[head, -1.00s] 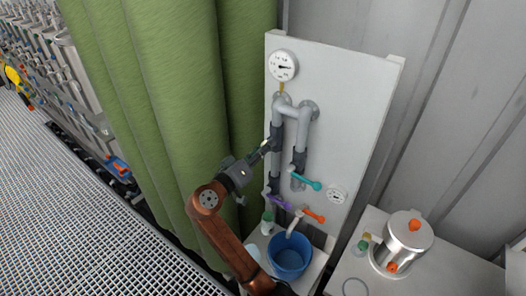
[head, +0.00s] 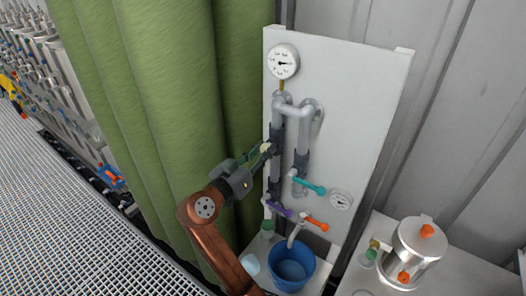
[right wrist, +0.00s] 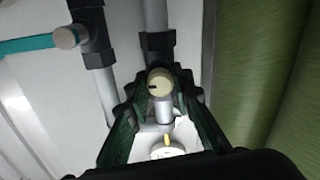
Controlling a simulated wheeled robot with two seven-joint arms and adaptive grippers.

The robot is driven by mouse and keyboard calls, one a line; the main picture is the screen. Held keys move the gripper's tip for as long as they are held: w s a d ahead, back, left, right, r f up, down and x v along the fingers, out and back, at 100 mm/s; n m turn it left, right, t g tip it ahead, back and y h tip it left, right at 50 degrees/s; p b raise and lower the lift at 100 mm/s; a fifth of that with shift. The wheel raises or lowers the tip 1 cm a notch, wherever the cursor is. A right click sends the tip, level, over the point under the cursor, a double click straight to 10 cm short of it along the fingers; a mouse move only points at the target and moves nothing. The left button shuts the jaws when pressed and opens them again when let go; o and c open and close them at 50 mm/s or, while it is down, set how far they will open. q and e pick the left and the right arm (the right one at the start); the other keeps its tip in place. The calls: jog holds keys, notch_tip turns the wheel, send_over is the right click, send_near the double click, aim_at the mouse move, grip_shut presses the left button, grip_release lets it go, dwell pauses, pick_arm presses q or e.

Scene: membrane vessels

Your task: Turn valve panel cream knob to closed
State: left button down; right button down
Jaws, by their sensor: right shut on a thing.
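The white valve panel (head: 360,105) stands against the wall and carries grey pipes. The cream knob (right wrist: 160,82) sits on a dark valve body in the right wrist view, with a short dark mark on its face pointing left. It is mostly covered by the fingers in the head view. My right gripper (head: 259,152) is at the left pipe, its dark green fingers (right wrist: 160,92) on both sides of the cream knob and shut on it. My left gripper is in no view.
A teal lever (head: 309,187), a purple lever (head: 279,209) and an orange lever (head: 316,223) sit right of and below the gripper. A blue bucket (head: 291,266) stands below. A green curtain (head: 165,110) hangs close on the left. A metal vessel (head: 413,252) stands at right.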

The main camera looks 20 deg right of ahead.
jog(key=shift+f, duration=0.15)
jog(key=c, duration=1.7)
grip_release()
jog(key=v, duration=0.7)
jog(key=shift+s+a, duration=0.15)
jog(key=shift+a, duration=0.1)
